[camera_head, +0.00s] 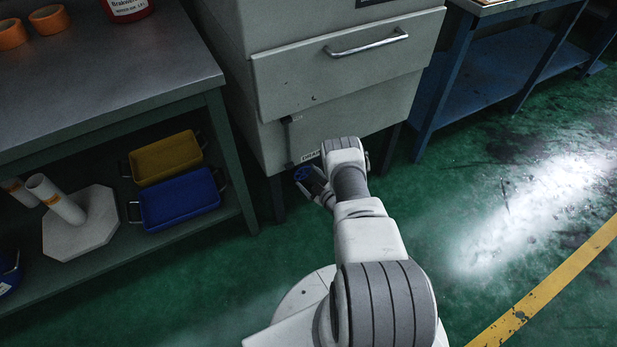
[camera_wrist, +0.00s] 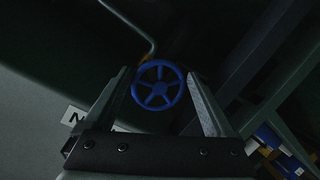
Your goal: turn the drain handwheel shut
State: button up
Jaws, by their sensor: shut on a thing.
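The drain handwheel is a small blue spoked wheel (camera_wrist: 159,86). In the wrist view it sits between the two fingers of my gripper (camera_wrist: 160,90), near their tips. My gripper is shut on the wheel's rim, with a finger at its left and right sides. A label beside the wheel is partly hidden by my arm.
A workbench (camera_head: 110,70) stands at the left. Its lower shelf holds a yellow bin (camera_head: 166,157), a blue bin (camera_head: 180,199) and a grey hexagonal base with a white tube (camera_head: 80,228). A blue bench (camera_head: 450,75) stands at the right. The green floor at the right is clear.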

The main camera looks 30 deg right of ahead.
jog(key=m+y, duration=0.1)
jog(key=m, duration=0.2)
jog(key=m+t+y, duration=0.1)
jog(key=m, duration=0.2)
jog(key=m+y, duration=0.1)
jog(key=m, duration=0.2)
jog(key=shift+w+a, duration=0.25)
jog(key=shift+t, duration=0.3)
jog(key=o, duration=1.1)
jog(key=shift+c, duration=0.2)
jog(key=shift+s+f, duration=0.1)
jog(key=shift+f, duration=0.05)
jog(key=shift+s+a, duration=0.1)
